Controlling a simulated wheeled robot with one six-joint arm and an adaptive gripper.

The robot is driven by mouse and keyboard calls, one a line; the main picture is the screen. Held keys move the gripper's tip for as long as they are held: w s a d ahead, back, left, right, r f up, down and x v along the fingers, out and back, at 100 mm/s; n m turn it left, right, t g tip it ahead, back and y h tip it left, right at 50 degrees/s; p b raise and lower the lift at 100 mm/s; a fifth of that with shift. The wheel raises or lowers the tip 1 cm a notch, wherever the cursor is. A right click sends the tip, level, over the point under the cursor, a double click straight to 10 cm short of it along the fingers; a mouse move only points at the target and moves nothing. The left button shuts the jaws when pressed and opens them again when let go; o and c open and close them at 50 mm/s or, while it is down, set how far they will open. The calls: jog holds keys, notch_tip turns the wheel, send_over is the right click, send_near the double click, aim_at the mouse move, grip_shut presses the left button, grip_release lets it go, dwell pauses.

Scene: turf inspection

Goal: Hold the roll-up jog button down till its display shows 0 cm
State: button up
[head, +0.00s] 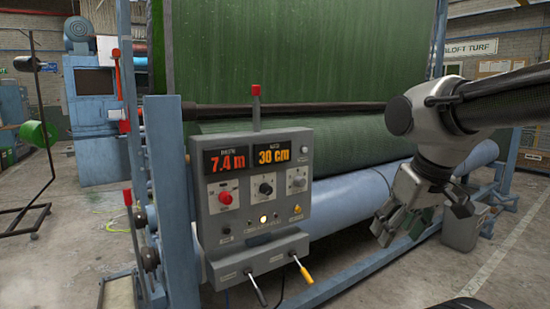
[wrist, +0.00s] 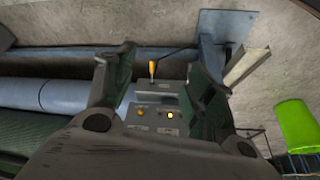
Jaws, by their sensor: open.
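The grey control box (head: 210,262) stands on the front of the turf machine, left of centre in the head view. Its left display (head: 226,161) reads 7.4 m and its right display (head: 273,156) reads 30 cm. Below them are a red button (head: 225,198), a black knob (head: 265,189) and a grey control (head: 298,182). A lamp (head: 263,220) glows on the lower panel. I cannot read which control is the roll-up jog button. My gripper (head: 418,228) is open and empty, right of the box and apart from it. In the wrist view the box (wrist: 152,117) shows between the fingers, partly hidden.
Two levers, one with a yellow handle (head: 304,274), stick out below the box. A blue roller (head: 345,203) and green turf (head: 310,40) lie behind it. A red-topped post (head: 256,108) rises above the box.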

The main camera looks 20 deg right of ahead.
grip_shut()
dwell(0.3)
dwell(1.2)
